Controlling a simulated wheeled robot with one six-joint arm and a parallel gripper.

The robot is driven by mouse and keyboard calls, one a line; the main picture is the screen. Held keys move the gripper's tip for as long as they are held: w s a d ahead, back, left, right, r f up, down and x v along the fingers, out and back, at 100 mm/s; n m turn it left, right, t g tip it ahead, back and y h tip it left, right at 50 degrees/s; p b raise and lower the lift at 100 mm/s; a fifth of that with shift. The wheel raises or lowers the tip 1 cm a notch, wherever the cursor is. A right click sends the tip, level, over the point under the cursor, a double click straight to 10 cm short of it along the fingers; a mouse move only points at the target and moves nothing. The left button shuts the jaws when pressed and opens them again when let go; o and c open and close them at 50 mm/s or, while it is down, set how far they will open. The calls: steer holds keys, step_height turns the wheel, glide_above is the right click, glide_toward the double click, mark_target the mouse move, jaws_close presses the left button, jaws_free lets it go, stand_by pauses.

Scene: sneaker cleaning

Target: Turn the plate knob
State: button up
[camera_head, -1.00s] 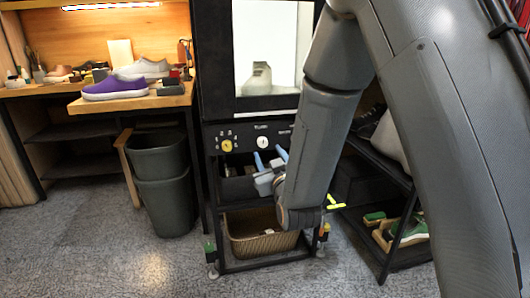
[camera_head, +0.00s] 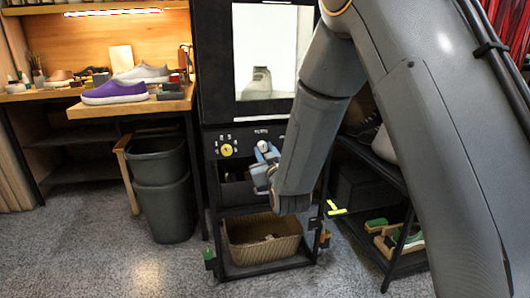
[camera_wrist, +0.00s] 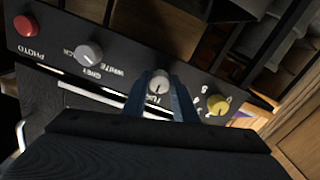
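The middle knob, a pale round knob (camera_wrist: 158,86) on the black control panel, shows between my fingertips in the wrist view. Its label is partly hidden by the fingers. My gripper (camera_wrist: 163,92) has blue fingers, one on each side of this knob. The fingers look spread, with a small gap to the knob; I cannot tell whether they touch it. In the head view my gripper (camera_head: 267,153) is at the panel below the lit box, and its fingers partly cover the knob.
A yellow knob (camera_wrist: 217,104) is right of my fingers in the wrist view. A grey knob (camera_wrist: 90,53) and a red button (camera_wrist: 27,26) are to the left. Below the panel is a wicker basket (camera_head: 262,249). A shelf with shoes (camera_head: 375,155) stands at the right.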

steer(key=shift+c, duration=0.5)
steer(key=shift+m, duration=0.4)
steer(key=m+p, duration=0.2)
steer(key=m, duration=0.3)
steer(key=shift+a+m, duration=0.1)
steer(key=shift+m, duration=0.2)
steer(key=m+p, duration=0.1)
steer(key=m, duration=0.6)
steer(key=o, duration=1)
steer(key=shift+o, duration=0.2)
steer(key=shift+s, duration=0.1)
steer(key=p+v, duration=0.1)
steer(key=v, duration=0.6)
steer(key=shift+s+p, duration=0.35)
steer(key=shift+p, duration=0.05)
